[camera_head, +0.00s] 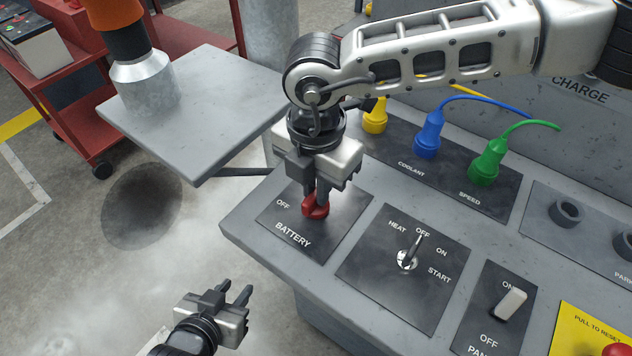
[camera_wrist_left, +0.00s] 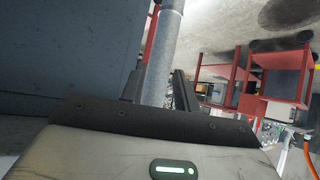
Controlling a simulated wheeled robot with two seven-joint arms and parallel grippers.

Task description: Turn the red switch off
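The red switch (camera_head: 316,211) sits on the black BATTERY plate (camera_head: 290,236) of the grey control panel, with OFF printed to its left. My right gripper (camera_head: 317,196) reaches down onto it. Its two fingers are close together around the top of the switch and look shut on it. The gripper hides the upper part of the switch and the plate's right side. My left gripper (camera_head: 235,291) is empty and open, low at the front left of the panel, away from the switch. Its spread fingers also show in the left wrist view (camera_wrist_left: 160,90).
A HEAT/OFF/ON/START key switch (camera_head: 407,259), a white lever switch (camera_head: 510,303) and a red button (camera_head: 617,350) lie to the right. Yellow, blue (camera_head: 428,137) and green (camera_head: 487,164) plugs stand behind. A grey plate (camera_head: 185,110) and a red cart (camera_head: 190,35) are at the left.

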